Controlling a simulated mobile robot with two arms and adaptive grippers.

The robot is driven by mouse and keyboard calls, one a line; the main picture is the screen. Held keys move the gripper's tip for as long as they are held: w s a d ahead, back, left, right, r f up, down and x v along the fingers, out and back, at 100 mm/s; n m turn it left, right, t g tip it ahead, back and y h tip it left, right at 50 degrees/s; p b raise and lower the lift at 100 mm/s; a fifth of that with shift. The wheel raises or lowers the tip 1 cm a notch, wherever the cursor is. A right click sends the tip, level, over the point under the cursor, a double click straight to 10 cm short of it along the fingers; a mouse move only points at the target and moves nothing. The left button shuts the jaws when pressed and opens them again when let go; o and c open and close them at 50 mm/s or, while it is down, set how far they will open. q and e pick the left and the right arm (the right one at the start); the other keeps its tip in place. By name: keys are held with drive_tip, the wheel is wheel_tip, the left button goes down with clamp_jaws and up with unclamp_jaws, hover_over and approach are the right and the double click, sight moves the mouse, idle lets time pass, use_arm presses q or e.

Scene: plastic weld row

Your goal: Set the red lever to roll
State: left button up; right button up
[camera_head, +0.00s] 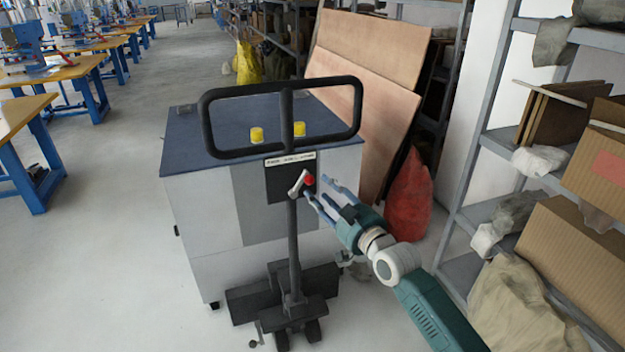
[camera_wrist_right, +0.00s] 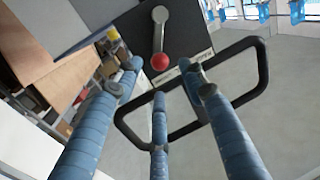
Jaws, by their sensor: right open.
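The red lever is a metal arm with a red ball knob (camera_head: 309,180) on a dark panel of the grey cabinet, just below a small white label strip (camera_head: 290,158). In the right wrist view the red knob (camera_wrist_right: 160,62) is at the top middle, with the silver lever arm (camera_wrist_right: 160,28) running from it to its pivot. My right gripper (camera_head: 317,193) is open, its blue fingers just right of and below the knob. In the right wrist view its fingers (camera_wrist_right: 160,95) are spread and apart from the knob. The label's words are too small to read. My left gripper is not in view.
A black looped handle (camera_head: 207,125) on a post stands in front of the cabinet (camera_head: 200,220). Two yellow knobs (camera_head: 257,135) are on its blue top. A red sack (camera_head: 408,195), plywood sheets (camera_head: 370,110) and shelving (camera_head: 480,150) are at right.

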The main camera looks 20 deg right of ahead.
sight(312, 183)
drive_tip(key=x, duration=0.7)
drive_tip(key=shift+w+f, duration=0.1)
drive_tip(key=shift+w, duration=0.15)
clamp_jaws()
